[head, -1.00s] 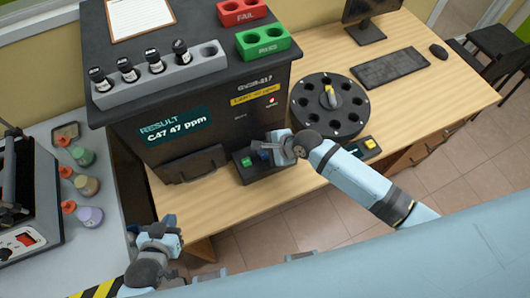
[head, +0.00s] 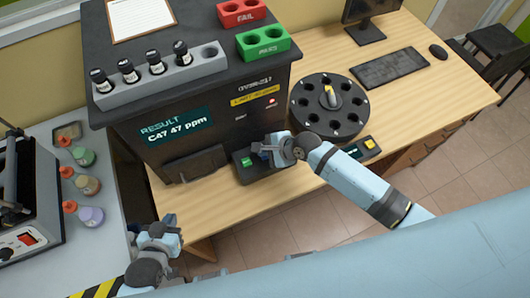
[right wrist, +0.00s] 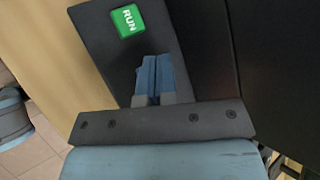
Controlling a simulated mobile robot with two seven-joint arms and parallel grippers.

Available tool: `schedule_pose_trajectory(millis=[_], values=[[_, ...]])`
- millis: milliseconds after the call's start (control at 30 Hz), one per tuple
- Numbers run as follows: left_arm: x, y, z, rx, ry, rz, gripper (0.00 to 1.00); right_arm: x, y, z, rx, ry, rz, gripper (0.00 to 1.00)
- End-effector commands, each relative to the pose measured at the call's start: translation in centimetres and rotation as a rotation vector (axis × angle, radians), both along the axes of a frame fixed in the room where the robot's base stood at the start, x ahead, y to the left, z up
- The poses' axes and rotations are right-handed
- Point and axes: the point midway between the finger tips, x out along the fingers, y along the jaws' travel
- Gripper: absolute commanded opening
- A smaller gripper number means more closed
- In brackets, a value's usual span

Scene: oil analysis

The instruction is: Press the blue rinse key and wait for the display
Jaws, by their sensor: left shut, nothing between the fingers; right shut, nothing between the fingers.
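The keypad (head: 246,176) is a black box on the desk in front of the dark analyser (head: 240,140). Its green RUN key (head: 246,162) also shows in the right wrist view (right wrist: 128,20). My right gripper (head: 261,150) is shut and empty, with its fingertips (right wrist: 153,62) down over the keypad beside the green key. They hide most of the blue key, and I cannot tell whether it is pressed down. The analyser's display (head: 177,128) reads RESULT and a ppm value of 47. A small red lamp (head: 271,101) glows on its front. My left gripper (head: 167,222) is shut and empty, low at the left.
A grey rack (head: 160,78) with several black-capped vials stands on the analyser, near red (head: 241,13) and green (head: 263,42) trays. Small bottles (head: 90,185) stand at the left.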

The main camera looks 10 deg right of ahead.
Motion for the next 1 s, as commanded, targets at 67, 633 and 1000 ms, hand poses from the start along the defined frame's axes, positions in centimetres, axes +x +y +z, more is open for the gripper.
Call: schedule_pose_trajectory(millis=[67,633,1000], values=[[0.0,0.0,0.0,0.000,0.000,0.000,0.00,0.0,0.0,-0.1,0.000,0.000,0.000,0.00],[0.0,0.0,0.0,0.001,0.000,0.001,0.00,0.0,0.0,-0.8,0.000,0.001,0.000,0.00],[0.0,0.0,0.0,0.001,0.000,0.001,0.00,0.0,0.0,-1.1,0.000,0.001,0.000,0.00]])
